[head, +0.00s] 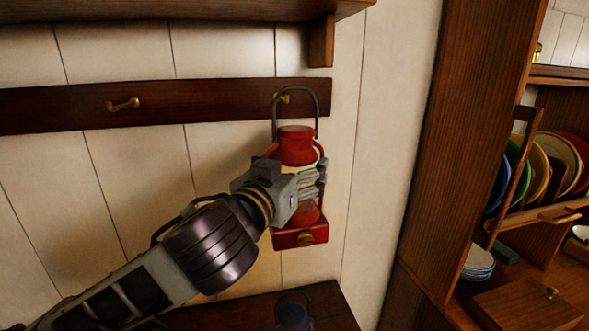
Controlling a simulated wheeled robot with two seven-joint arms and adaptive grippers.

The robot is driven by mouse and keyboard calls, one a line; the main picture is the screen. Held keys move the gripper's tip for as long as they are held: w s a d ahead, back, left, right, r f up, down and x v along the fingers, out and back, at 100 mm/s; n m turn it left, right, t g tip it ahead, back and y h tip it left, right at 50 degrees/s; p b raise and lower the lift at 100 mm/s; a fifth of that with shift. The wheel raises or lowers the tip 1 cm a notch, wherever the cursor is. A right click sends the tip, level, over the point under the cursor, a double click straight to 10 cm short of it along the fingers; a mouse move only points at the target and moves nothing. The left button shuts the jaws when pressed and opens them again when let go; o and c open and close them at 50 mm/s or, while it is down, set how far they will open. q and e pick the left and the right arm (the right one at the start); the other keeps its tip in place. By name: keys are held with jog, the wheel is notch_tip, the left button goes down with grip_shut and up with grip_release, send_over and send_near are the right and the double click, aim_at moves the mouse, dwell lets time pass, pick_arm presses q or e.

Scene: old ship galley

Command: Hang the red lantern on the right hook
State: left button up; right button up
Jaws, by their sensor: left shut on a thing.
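The red lantern (296,146) is upright in front of the wall at the right end of the dark hook rail (210,101). My left gripper (312,182) is shut on the lantern's middle and covers much of its glass. The lantern's grey wire handle (276,110) stands up in front of the rail. The brass right hook (284,98) shows inside the handle loop, close below its top. I cannot tell whether the handle rests on the hook. The left hook (122,104) is bare. My right gripper is not in view.
A wooden shelf (180,10) with a bracket (321,42) is above the rail. A dark blue lantern (293,313) stands on a dark surface (335,297) below. At right, a wooden cabinet (415,150) holds colored plates (553,165) in a rack.

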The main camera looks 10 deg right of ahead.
pick_arm(q)
jog(key=shift+w, duration=0.45)
jog(key=w+f, duration=0.1)
jog(key=w, duration=0.8)
jog(key=shift+f, duration=0.25)
dwell(1.9)
jog(key=shift+f, duration=0.15)
dwell(0.4)
dwell(0.4)
jog(key=o, duration=2)
jog(key=shift+f, duration=0.1)
